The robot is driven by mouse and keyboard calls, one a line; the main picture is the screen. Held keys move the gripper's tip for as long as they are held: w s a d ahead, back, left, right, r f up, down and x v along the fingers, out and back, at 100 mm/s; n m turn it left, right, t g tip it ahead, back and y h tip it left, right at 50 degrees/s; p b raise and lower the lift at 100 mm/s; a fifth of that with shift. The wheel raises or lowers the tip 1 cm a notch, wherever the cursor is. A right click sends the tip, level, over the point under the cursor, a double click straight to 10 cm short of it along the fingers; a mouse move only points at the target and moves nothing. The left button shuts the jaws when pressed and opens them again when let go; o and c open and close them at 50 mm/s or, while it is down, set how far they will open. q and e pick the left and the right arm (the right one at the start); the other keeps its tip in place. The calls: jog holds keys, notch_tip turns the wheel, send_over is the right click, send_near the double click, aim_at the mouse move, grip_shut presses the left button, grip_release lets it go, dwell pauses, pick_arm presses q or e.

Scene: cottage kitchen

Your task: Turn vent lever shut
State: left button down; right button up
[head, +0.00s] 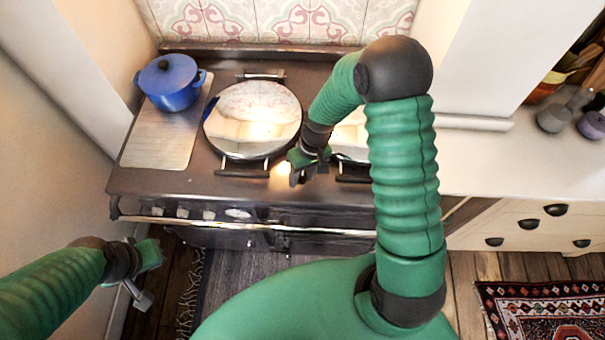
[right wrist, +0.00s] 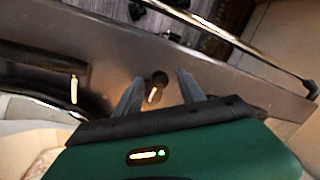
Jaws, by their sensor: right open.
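A small dark round knob with a pale bar, which looks like the vent lever (right wrist: 153,94), sits on the dark stove top in the right wrist view. My right gripper (right wrist: 160,79) is open, with one finger on each side of it; I cannot tell whether either finger touches it. In the head view my right gripper (head: 308,176) is over the front strip of the stove, between the two round lids, and the lever is hidden or too small to make out. My left gripper (head: 143,287) is low at the left, away from the stove; its jaws are unclear.
The stove (head: 185,186) has a shiny round lid (head: 252,118) at left and another (head: 350,136) partly behind my right arm. A blue pot (head: 170,82) stands at its back left. A rail (head: 330,232) runs along the front. The counter (head: 480,165) at right is mostly clear.

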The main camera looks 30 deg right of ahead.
jog(key=shift+s+r, duration=0.1)
jog(key=shift+r, duration=0.1)
jog(key=d+r+b, duration=0.1)
jog(key=d+r, duration=0.2)
jog(key=r, duration=1.3)
jog(key=shift+w+d+b, duration=0.15)
jog(key=shift+w+b, duration=0.1)
jog(key=shift+b, duration=0.1)
jog(key=s+a+f+t+h+b, duration=0.2)
jog(key=s+a+f, duration=0.3)
jog(key=s+f, duration=0.3)
jog(key=shift+s+a+f+t+b, duration=0.2)
jog(key=shift+s+f+t+b, duration=0.15)
jog(key=shift+s+b, duration=0.3)
jog(key=shift+s, duration=0.15)
jog(key=shift+a, duration=0.2)
